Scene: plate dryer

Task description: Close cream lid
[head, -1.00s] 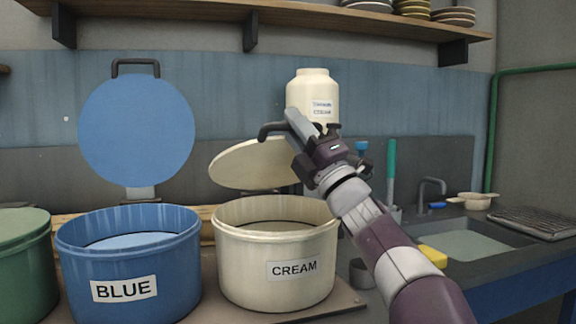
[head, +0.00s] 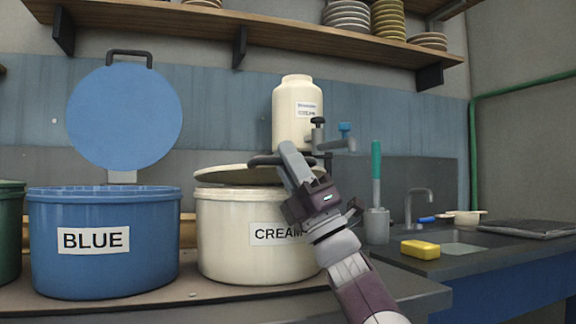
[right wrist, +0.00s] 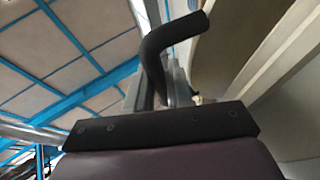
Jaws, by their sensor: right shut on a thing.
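The cream bucket (head: 222,245) stands on the counter with its label facing me. Its cream lid (head: 225,174) is tilted low over the bucket's mouth, with a narrow dark gap under it at the left. The lid's dark handle (head: 268,160) is held by my right gripper (head: 294,160), which is shut on it above the bucket's right side. The handle (right wrist: 168,50) also shows between the fingers in the right wrist view. My left gripper is in neither view.
A blue bucket (head: 105,265) stands to the left with its blue lid (head: 124,118) upright. A cream bottle (head: 291,112) with a tap stands behind. A yellow sponge (head: 420,249) lies on the right counter by the sink.

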